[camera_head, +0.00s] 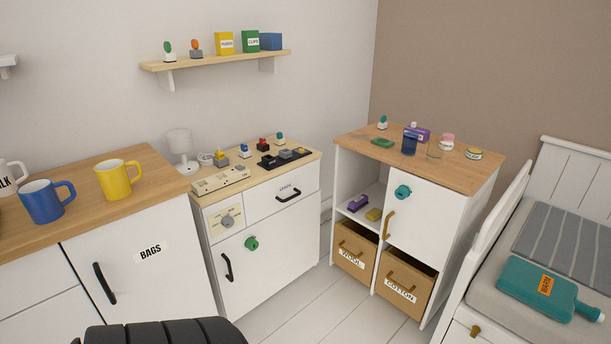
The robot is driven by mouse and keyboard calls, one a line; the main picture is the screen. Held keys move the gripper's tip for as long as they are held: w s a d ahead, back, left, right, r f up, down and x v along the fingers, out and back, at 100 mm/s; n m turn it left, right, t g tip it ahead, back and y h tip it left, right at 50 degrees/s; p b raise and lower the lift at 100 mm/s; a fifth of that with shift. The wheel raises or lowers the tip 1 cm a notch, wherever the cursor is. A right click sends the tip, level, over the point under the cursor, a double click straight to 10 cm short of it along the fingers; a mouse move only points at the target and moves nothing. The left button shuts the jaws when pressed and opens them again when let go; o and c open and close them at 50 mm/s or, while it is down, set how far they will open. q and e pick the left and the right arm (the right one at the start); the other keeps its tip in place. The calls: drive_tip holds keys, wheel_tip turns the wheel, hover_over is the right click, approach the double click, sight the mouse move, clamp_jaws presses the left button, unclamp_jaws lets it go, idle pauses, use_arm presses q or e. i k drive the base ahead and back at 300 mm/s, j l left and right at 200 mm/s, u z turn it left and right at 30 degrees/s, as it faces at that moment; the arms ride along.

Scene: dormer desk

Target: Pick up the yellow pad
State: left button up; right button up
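A small yellow block (374,215), which looks like the yellow pad, lies on the shelf board of the open compartment in the white cabinet. It lies at the right of that compartment, close to the door side, next to a purple object (357,203) but apart from it. Its fine shape is too small to tell. Neither of my grippers is in view. A black ribbed part, likely mine, shows at the bottom edge.
The white cabinet's wooden top (464,179) holds cups and small items. Below the compartment are the WOOL bin (351,262) and COTTON bin (396,296). The door with a teal knob (403,192) is shut. A bed (493,294) stands right; floor (300,300) before the bins is clear.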

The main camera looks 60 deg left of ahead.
sight(374, 214)
drive_tip(key=u, duration=1.55)
drive_tip(key=i, duration=0.1)
